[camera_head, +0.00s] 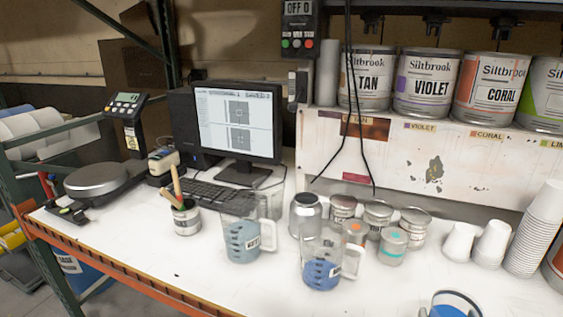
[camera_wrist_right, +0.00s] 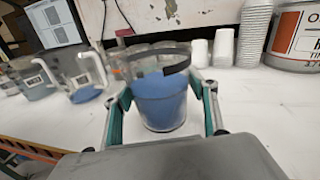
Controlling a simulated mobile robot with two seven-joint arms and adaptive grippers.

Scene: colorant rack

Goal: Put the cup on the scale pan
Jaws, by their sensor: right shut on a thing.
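The clear cup with blue contents (camera_wrist_right: 160,103) is upright between the two teal fingers of my right gripper (camera_wrist_right: 162,112), which is shut on it. The same cup (camera_head: 452,310) shows at the bottom right edge of the head view, partly cut off. The scale pan (camera_head: 96,178) is a round dark grey disc at the far left of the bench, with nothing on it. The held cup is far to the right of it. My left gripper is not in view.
Two clear measuring jugs with blue liquid (camera_head: 243,240) (camera_head: 322,268) stand mid-bench. A pot of sticks (camera_head: 186,218), keyboard (camera_head: 200,194) and monitor (camera_head: 238,122) are near the scale. Several small cans (camera_head: 392,246) and white cups (camera_head: 537,235) stand behind. The front bench is clear.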

